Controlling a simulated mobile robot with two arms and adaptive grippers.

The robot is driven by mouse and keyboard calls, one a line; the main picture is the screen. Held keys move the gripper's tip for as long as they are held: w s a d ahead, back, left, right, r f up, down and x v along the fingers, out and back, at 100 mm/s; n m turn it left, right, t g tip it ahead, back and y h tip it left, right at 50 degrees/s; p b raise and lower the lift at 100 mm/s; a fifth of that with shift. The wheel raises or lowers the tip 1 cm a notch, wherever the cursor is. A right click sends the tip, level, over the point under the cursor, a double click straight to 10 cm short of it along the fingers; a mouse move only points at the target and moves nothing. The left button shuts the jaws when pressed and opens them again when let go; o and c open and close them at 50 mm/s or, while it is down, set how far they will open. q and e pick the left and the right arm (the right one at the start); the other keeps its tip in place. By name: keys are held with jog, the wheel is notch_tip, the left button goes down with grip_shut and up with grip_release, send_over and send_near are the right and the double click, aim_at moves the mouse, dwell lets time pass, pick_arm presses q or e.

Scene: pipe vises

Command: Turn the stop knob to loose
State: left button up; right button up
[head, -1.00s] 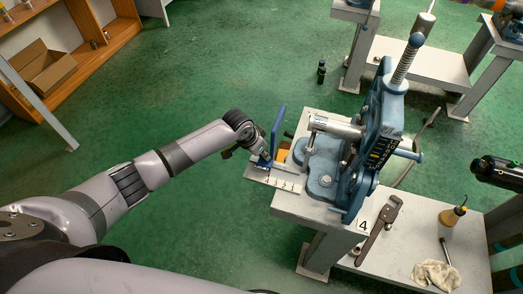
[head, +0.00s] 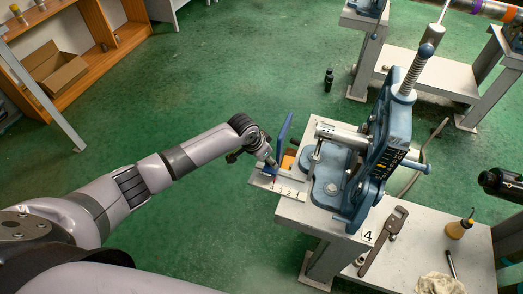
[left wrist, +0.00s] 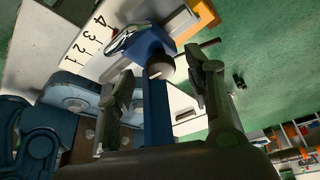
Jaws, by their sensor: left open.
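The stop is a blue block (left wrist: 148,42) with an upright blue plate (head: 285,138) on a white numbered scale (head: 278,187) at the vise's left side. In the left wrist view, the scale (left wrist: 88,37) reads 1 to 4. A pale round knob (left wrist: 161,67), which looks like the stop knob, shows on the block. My left gripper (left wrist: 159,64) is open, one finger on each side of the knob, with visible gaps. In the head view my left gripper (head: 268,160) is at the stop and hides the knob. My right gripper is not in view.
The blue pipe vise (head: 378,155) holds a grey pipe (head: 340,132) on bench 4. An orange part (head: 288,163) sits behind the stop. Green floor is clear at left.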

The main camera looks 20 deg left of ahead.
pick_arm(q)
jog(key=v, duration=1.1)
jog(key=shift+a, duration=0.1)
